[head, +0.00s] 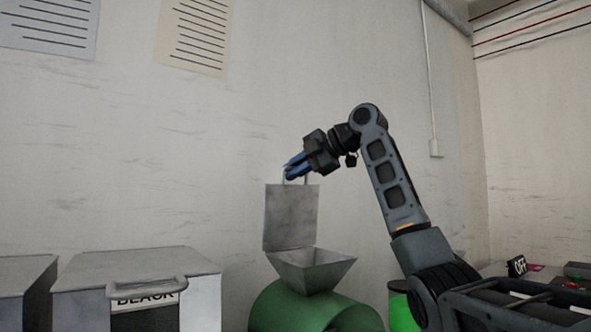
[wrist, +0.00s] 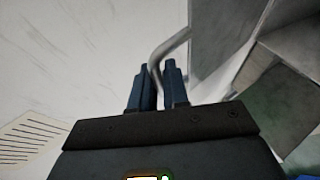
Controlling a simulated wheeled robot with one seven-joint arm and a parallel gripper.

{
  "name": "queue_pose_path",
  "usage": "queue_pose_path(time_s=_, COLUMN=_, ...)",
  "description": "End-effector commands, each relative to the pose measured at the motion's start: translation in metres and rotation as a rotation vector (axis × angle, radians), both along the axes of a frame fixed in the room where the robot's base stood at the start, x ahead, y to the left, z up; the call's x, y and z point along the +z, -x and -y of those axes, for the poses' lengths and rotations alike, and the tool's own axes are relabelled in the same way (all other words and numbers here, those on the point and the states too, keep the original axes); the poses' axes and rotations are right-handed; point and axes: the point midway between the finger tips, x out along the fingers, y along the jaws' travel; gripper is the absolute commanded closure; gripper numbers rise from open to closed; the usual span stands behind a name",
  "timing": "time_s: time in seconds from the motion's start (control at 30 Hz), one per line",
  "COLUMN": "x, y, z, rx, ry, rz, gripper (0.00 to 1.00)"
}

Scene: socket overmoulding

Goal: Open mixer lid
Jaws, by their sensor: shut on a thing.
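The mixer is a green rounded body (head: 312,312) with a grey metal hopper (head: 312,268) on top. Its square grey lid (head: 291,218) stands upright at the hopper's back left edge, so the hopper mouth is uncovered. A thin metal handle (wrist: 172,46) is fixed at the lid's top edge. My gripper (head: 290,171), with blue fingers, is at the top of the lid and shut on the handle. In the wrist view the handle passes between the two fingers, and the lid (wrist: 222,40) lies just to their right.
A grey bin labelled BLACK (head: 137,285) with a raised front handle stands left of the mixer. Another grey bin (head: 24,285) is at the far left. A bright green container (head: 403,308) is right of the mixer. The wall behind is close; air above the bins is clear.

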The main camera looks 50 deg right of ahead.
Motion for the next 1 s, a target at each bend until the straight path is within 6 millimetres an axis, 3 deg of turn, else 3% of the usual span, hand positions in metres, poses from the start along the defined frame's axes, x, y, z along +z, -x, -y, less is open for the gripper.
queue_pose_path(time_s=0.1, x=-0.002, y=0.0, z=0.0, rx=-0.001, ry=0.0, rz=-0.003, gripper=1.0)
queue_pose_path(time_s=0.13, x=-0.002, y=0.0, z=0.0, rx=-0.001, ry=0.0, rz=-0.003, gripper=0.82)
queue_pose_path(time_s=0.33, x=-0.001, y=0.0, z=0.0, rx=0.0, ry=0.0, rz=-0.002, gripper=0.64)
queue_pose_path(time_s=0.67, x=0.001, y=0.006, z=0.001, rx=0.0, ry=0.0, rz=0.001, gripper=0.64)
queue_pose_path(time_s=1.0, x=0.023, y=0.052, z=0.009, rx=-0.002, ry=0.001, rz=0.002, gripper=0.64)
